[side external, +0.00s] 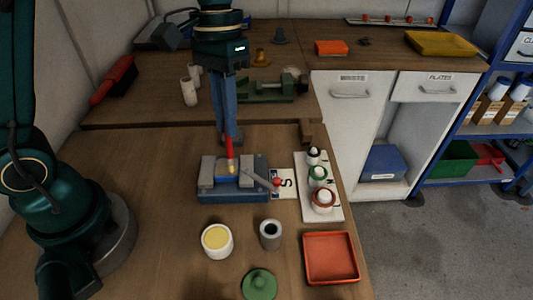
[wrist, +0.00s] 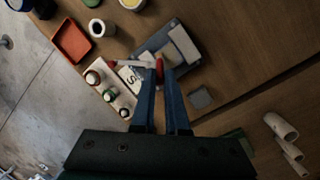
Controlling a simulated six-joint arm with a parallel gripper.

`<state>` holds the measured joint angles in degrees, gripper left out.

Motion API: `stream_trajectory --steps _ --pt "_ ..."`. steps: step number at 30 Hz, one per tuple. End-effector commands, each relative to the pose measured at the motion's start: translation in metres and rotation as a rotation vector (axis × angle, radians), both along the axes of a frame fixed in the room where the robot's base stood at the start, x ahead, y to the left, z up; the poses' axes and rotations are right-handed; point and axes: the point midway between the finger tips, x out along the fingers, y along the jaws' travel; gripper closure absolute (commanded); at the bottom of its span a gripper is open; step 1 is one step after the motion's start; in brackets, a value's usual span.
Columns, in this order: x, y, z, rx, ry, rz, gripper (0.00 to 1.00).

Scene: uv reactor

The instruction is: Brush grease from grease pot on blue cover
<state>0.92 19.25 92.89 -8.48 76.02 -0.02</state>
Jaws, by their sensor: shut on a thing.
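My gripper (side external: 227,138) points straight down, its blue fingers shut on a red-handled brush (side external: 230,148). The brush also shows between the fingertips in the wrist view (wrist: 159,67). Its yellowish tip is low over the middle of a blue vise with grey jaws (side external: 208,171). A small blue piece (side external: 228,181), probably the blue cover, lies between the jaws. I cannot tell whether the tip touches it. The grease pot (side external: 217,241), a white jar with yellow grease, stands open in front of the vise, apart from the brush. It shows partly in the wrist view (wrist: 131,3).
A lever with a red knob (side external: 277,181) sticks out at the vise's right. Beside it is a white rack (side external: 333,207) of bottles. In front are a grey cup (side external: 270,234), green lid (side external: 259,284) and red tray (side external: 330,258). Wood left of the vise is clear.

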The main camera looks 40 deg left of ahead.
Motion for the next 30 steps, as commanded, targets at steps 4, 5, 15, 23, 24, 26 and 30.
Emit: stream_trajectory --steps 4,5,15,23,24,26,30 --pt "0.0008 -0.0007 -0.0003 0.000 0.000 0.000 1.00" --pt "0.0008 -0.0007 -0.0003 0.000 0.000 0.000 1.00" --pt "0.0043 0.0027 0.0002 0.000 -0.001 0.000 1.00" --pt "0.0058 0.0044 0.0008 0.000 -0.001 0.000 1.00" --pt "0.0058 0.0044 0.0008 0.000 -0.001 0.000 1.00" --pt "0.0058 0.0045 0.0008 0.000 -0.001 0.000 1.00" --pt "0.0074 0.0060 0.0004 0.000 -0.001 0.001 1.00"
